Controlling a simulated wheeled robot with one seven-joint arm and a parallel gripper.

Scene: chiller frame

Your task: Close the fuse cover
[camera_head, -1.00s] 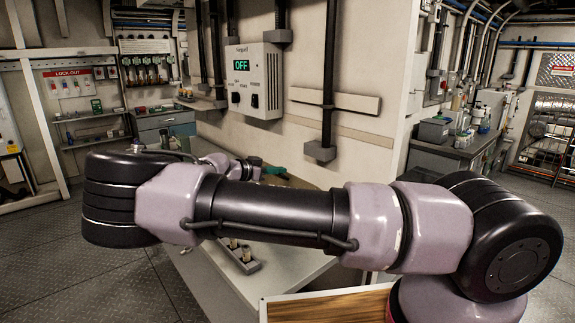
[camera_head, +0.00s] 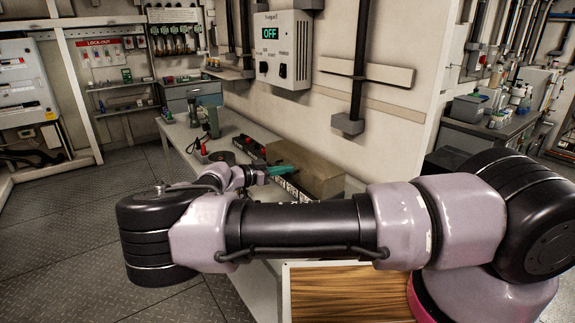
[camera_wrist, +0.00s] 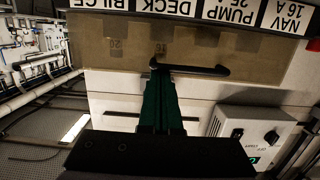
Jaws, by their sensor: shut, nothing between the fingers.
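The fuse cover (camera_head: 318,176) is a tan, see-through panel on the workbench, partly hidden by my arm in the head view. It looks raised, though its exact angle is hard to tell. In the wrist view the cover (camera_wrist: 235,52) spans the upper part, with a black bar handle (camera_wrist: 195,70) along its edge. My gripper (camera_wrist: 160,74) has green fingers, shut and empty, with tips at the handle's left end; contact is unclear. It also shows beside the cover in the head view (camera_head: 285,170).
A grey control box (camera_head: 283,50) reading OFF hangs on the wall above the bench. Small devices (camera_head: 208,120) stand on the bench's far end. A wooden-topped surface (camera_head: 345,290) lies in front. Open floor (camera_head: 90,220) is at the left.

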